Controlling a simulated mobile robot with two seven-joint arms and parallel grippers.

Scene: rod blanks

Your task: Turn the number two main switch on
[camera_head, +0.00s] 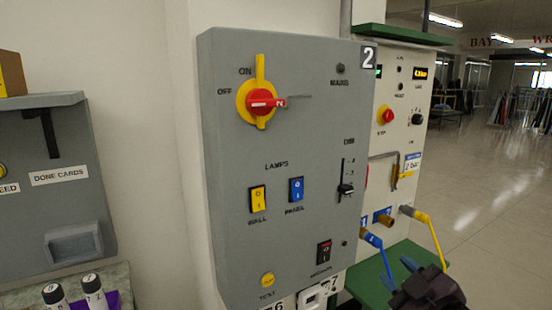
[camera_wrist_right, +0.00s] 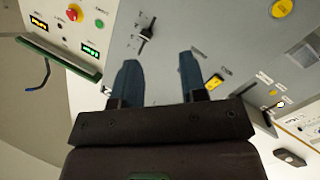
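The number two main switch (camera_head: 262,104) is on the upper left of the grey panel marked 2 (camera_head: 222,190) in the head view. My right gripper (camera_head: 412,268) is low at the right, well away from the switch. In the right wrist view its two blue fingers (camera_wrist_right: 158,65) are apart with nothing between them. My left gripper is not in view.
The panel also has a yellow rocker (camera_head: 258,199), a blue rocker (camera_head: 296,190), a slider (camera_head: 346,189) and a yellow test button (camera_head: 267,280). A pale neighbouring panel (camera_head: 400,135) has a red knob (camera_head: 387,116) and yellow and blue hoses near my right gripper.

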